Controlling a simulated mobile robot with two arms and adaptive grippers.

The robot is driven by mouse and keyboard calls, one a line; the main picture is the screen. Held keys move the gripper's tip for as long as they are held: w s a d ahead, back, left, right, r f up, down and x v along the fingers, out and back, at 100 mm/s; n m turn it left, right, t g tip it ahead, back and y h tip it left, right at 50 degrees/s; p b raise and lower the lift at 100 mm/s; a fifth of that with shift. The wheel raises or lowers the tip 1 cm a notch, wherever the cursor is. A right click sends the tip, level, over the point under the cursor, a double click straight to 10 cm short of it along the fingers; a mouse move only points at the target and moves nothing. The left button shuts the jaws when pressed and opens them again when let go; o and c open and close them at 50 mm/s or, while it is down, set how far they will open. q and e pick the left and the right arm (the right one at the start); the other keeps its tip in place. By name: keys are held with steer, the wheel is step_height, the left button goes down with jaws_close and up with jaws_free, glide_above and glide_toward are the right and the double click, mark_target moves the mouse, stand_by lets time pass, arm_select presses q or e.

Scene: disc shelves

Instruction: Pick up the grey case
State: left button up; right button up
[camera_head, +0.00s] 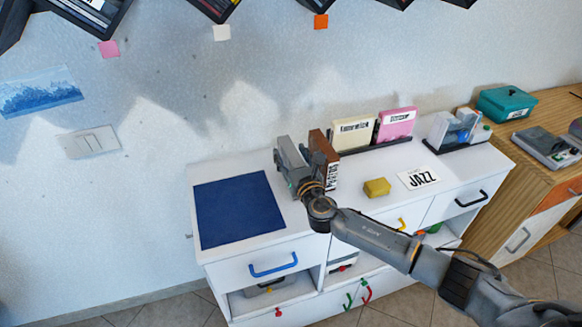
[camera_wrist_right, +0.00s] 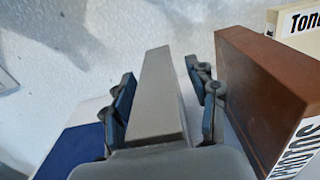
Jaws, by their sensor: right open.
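The grey case (camera_head: 289,152) stands upright on the white cabinet top, just left of the brown case. In the right wrist view the grey case (camera_wrist_right: 158,95) shows its narrow edge between the two fingers of my right gripper (camera_wrist_right: 164,92). The fingers are open, one on each side, with a visible gap on the right; whether the left finger touches is hard to tell. In the head view my right gripper (camera_head: 308,186) is at the near side of the grey case and hides its lower part. My left gripper is not in view.
The brown case (camera_head: 324,156) stands close on the right; it also shows beside the right finger (camera_wrist_right: 262,90). Cream (camera_head: 353,133) and pink (camera_head: 396,124) cases stand further right. A blue mat (camera_head: 238,209) lies left. A yellow block (camera_head: 377,187) and JAZZ card (camera_head: 418,178) lie in front.

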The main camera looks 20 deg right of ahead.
jaws_close()
